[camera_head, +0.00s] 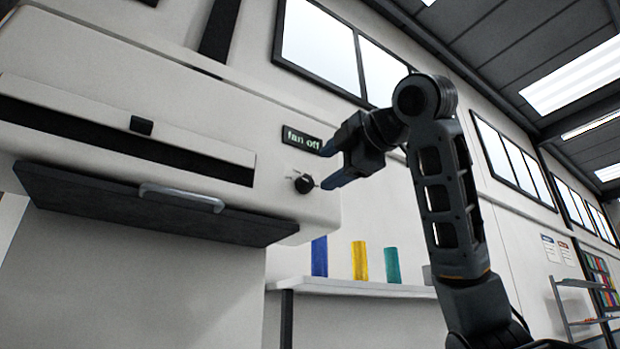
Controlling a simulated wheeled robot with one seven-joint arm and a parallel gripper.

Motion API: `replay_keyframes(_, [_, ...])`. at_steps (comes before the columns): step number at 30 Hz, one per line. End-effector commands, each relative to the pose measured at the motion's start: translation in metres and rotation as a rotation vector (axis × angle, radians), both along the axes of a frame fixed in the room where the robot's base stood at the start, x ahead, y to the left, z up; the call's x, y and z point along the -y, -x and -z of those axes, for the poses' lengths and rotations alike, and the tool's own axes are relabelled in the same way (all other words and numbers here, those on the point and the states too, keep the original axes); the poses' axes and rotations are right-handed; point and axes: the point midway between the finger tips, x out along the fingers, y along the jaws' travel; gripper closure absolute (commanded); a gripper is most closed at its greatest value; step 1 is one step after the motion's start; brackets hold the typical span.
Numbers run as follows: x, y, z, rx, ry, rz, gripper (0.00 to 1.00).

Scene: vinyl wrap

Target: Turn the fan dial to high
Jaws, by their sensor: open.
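The fan dial (303,184) is a small black round knob on the right end of the white machine's front. Faint marks show around it, but its exact pointer position is too small to tell. Above it a dark display (301,139) reads "fan off". My gripper (328,168) is open, with two blue-tipped fingers pointing left toward the machine. The fingers appear just right of the dial, one above and one below its height. Nothing is between them, and I cannot tell the depth gap to the dial.
The white machine (100,75) has a dark slot, a black knob (141,125) and a dark lower flap (110,205) with a metal handle (182,196). A shelf (350,288) below holds blue, yellow and teal rolls. Another rack (580,300) stands far right.

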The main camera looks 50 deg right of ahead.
Motion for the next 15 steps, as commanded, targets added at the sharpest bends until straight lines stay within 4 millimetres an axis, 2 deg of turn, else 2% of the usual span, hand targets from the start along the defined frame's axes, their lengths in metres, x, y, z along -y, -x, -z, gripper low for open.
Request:
replay_keyframes(9, [0.014,-0.047,-0.002,-0.002,-0.004,-0.002,0.35])
replay_keyframes(15, [0.018,-0.063,0.000,-0.001,-0.003,-0.002,0.35])
